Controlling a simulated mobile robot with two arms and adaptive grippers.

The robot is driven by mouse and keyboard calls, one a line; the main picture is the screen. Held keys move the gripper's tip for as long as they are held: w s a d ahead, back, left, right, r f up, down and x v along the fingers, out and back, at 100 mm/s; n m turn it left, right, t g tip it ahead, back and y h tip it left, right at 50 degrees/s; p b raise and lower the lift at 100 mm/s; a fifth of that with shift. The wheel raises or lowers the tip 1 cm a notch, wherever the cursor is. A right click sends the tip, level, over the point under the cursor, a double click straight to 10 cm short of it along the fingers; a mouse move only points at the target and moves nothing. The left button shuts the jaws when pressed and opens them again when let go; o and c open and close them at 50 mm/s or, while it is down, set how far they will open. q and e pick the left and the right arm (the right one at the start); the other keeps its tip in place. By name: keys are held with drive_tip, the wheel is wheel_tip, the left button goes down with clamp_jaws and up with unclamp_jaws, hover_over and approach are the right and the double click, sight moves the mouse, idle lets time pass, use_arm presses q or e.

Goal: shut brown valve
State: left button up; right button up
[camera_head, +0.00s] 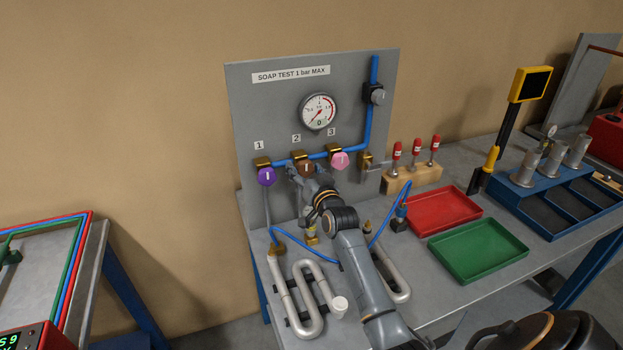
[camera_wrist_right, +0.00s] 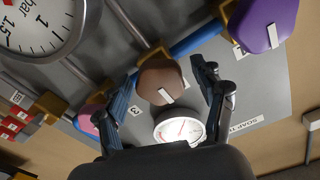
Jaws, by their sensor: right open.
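The brown valve (camera_head: 307,167) is the middle knob, under label 2, on the blue pipe of the grey panel. In the right wrist view the brown knob (camera_wrist_right: 158,80) faces me, with a white mark on it. My right gripper (camera_head: 304,172) is at this knob and partly covers it in the head view. In the wrist view my right gripper (camera_wrist_right: 166,92) is open, with one finger on each side of the brown knob and gaps visible. My left gripper is not in view.
A purple knob (camera_head: 266,176) is to the left and a pink knob (camera_head: 339,160) to the right, both close by. A pressure gauge (camera_head: 318,111) is above. Bent pipes (camera_head: 305,290), a red tray (camera_head: 443,210) and a green tray (camera_head: 478,249) are on the bench.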

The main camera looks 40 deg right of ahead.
drive_tip(key=v, duration=1.1)
drive_tip(key=shift+s, duration=0.2)
drive_tip(key=shift+a, duration=0.1)
